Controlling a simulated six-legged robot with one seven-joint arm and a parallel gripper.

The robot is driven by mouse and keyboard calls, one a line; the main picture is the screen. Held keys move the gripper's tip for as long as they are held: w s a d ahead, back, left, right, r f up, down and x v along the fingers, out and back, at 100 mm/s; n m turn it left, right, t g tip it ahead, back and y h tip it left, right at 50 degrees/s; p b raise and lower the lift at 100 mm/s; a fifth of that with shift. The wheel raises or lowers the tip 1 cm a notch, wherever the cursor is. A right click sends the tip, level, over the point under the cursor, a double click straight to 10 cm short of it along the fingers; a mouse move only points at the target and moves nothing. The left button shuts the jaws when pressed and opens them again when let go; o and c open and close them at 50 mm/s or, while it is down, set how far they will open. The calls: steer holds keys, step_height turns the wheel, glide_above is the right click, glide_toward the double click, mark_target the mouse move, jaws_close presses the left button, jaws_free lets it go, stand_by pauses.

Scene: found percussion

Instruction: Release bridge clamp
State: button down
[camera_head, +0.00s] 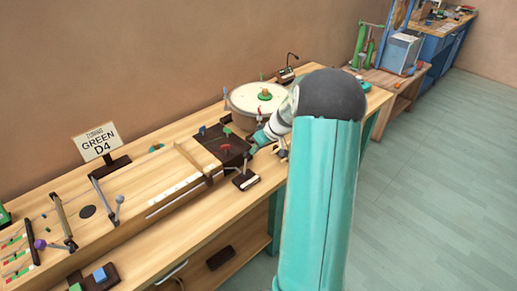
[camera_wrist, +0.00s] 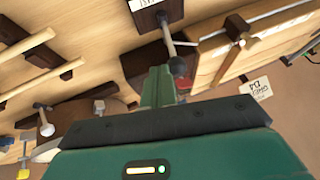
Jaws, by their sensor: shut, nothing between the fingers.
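A metal lever with a dark round knob (camera_wrist: 180,68) rises from a dark wooden block (camera_wrist: 150,12) with a white label, which I take to be the bridge clamp; the label cannot be read. The block also shows in the head view (camera_head: 243,182), near the bench's front edge. My gripper (camera_wrist: 163,86) is shut and empty, its green fingertips right beside the knob; I cannot tell whether they touch it. In the head view my gripper (camera_head: 251,150) is small and partly hidden among the nearby parts.
A pale wooden instrument body (camera_head: 165,192) lies left of the block. A round drum (camera_head: 257,97) stands behind on the bench, and a dark board with coloured pegs (camera_head: 220,145) is close by. A card reading GREEN D4 (camera_head: 97,142) stands at the left. Open floor lies right.

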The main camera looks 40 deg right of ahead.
mark_target(246, 155)
steer(key=a+h, duration=0.1)
steer(key=a, duration=0.1)
steer(key=a+r+h, duration=0.1)
steer(key=shift+a+n+h, duration=0.4)
steer(key=a, duration=0.3)
steer(key=shift+s+f, duration=0.1)
steer(key=shift+f, duration=0.05)
